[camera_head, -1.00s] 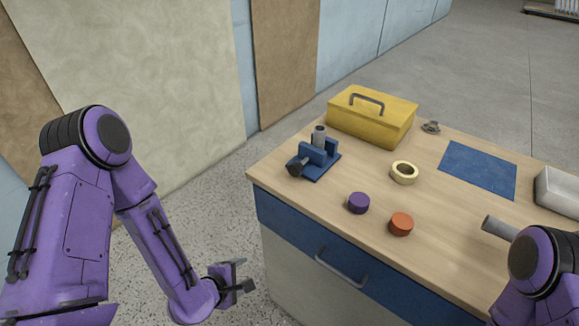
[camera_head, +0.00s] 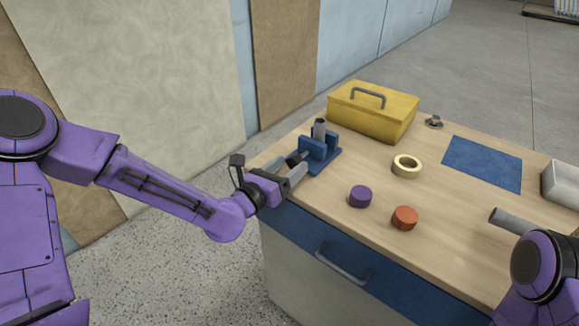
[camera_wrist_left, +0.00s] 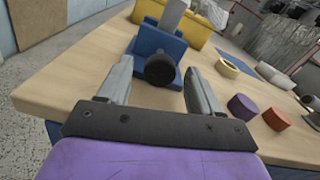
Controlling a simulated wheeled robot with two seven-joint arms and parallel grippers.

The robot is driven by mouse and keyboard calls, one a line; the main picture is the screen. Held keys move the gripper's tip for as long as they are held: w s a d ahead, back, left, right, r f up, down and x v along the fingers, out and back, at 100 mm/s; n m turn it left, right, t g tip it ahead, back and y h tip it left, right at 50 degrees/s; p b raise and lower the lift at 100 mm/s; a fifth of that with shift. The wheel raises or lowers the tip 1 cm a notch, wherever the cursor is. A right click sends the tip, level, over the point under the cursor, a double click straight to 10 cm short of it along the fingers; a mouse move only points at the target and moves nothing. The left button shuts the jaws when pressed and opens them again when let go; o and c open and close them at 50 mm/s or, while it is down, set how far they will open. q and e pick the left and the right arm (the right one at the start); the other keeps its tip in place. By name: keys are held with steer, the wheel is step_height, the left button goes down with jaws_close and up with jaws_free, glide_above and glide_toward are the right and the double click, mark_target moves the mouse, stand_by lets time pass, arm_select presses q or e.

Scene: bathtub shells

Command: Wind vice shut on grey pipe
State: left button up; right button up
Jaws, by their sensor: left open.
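The blue vice (camera_head: 322,156) stands near the left edge of the workbench; it also shows in the left wrist view (camera_wrist_left: 158,42). The grey pipe (camera_head: 319,130) stands upright in the vice; its top shows in the left wrist view (camera_wrist_left: 174,14). The vice's dark round knob (camera_wrist_left: 160,70) faces my left gripper. My left gripper (camera_head: 298,167) is open, its two fingers on either side of the knob in the wrist picture. I cannot tell whether they touch it. My right gripper is not in view; part of my right arm shows at the lower right.
A yellow toolbox (camera_head: 373,115) stands behind the vice. A tape roll (camera_head: 407,166), purple cylinder (camera_head: 360,196) and orange cylinder (camera_head: 404,217) lie to the right. A blue mat (camera_head: 483,163), small metal part (camera_head: 434,121) and pale box (camera_head: 562,184) are farther off. A grey cylinder (camera_head: 512,222) is beside my right arm.

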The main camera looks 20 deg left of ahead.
arm_select(q)
steer(key=shift+w+d, duration=0.2)
steer(key=shift+w, duration=0.35)
steer(key=c, duration=1)
steer(key=shift+c, duration=0.2)
steer(key=m, duration=0.4)
steer(key=shift+m, duration=0.4)
steer(key=m+b, duration=0.1)
steer(key=m, duration=0.3)
steer(key=shift+d+m, duration=0.1)
steer(key=shift+m, duration=0.2)
steer(key=m+b, duration=0.1)
steer(key=m, duration=0.4)
steer(key=shift+f, duration=0.1)
steer(key=m, duration=0.4)
steer(key=shift+s+b, duration=0.1)
steer(key=shift+b, duration=0.3)
steer(key=shift+m, duration=0.5)
